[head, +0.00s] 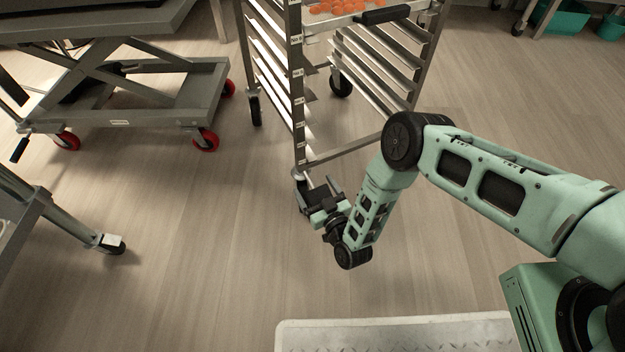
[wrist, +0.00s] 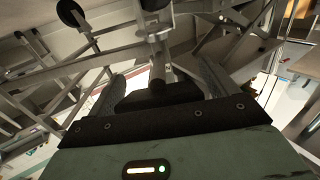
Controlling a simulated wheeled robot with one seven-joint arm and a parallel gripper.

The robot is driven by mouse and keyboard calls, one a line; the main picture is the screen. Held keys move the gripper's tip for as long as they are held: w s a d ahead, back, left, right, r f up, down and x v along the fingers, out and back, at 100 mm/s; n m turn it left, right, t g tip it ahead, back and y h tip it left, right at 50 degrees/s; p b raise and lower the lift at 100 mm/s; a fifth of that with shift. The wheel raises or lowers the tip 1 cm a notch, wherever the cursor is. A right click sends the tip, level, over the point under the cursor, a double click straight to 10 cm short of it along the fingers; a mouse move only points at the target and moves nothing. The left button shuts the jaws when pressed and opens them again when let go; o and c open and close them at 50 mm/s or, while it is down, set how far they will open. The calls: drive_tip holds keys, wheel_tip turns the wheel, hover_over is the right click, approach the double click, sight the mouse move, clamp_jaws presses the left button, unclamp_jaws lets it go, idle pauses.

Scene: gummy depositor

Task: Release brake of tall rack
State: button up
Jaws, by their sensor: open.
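The tall rack (head: 303,120) is a metal frame with several runners, at the top middle of the head view. My gripper (head: 320,187) is low at the foot of its front left post, with its fingers apart. The front caster there (head: 301,193) is mostly hidden by the gripper. In the wrist view my gripper (wrist: 163,80) is open, with a metal stem (wrist: 157,65) and a dark part between its fingers. I cannot tell whether the fingers touch anything, and the brake lever and its position cannot be made out.
A tray of orange gummies (head: 335,10) with a dark handle is on the rack. A grey lift cart (head: 125,95) with red wheels stands at the left. A metal leg (head: 75,225) stands at lower left, and a tread-plate platform (head: 400,335) is at the bottom. Floor between is clear.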

sight(314, 187)
drive_tip(key=c, duration=1.4)
wheel_tip(314, 187, up, 2)
drive_tip(key=p, duration=0.2)
drive_tip(key=g+p, duration=0.1)
drive_tip(key=p, duration=0.1)
drive_tip(key=shift+w+r+g+h+p, duration=0.1)
drive_tip(key=shift+w+g+h+p, duration=0.05)
drive_tip(key=shift+g+h+p, duration=0.15)
drive_tip(key=g+p, duration=0.1)
drive_tip(key=r+g+h+p, duration=0.1)
drive_tip(key=p, duration=0.1)
drive_tip(key=shift+w+a, duration=0.15)
drive_tip(key=shift+w+g+h+p, duration=0.1)
drive_tip(key=shift+g+h+p, duration=0.2)
drive_tip(key=shift+g+p, duration=0.25)
drive_tip(key=o, duration=1.4)
drive_tip(key=shift+f, duration=0.1)
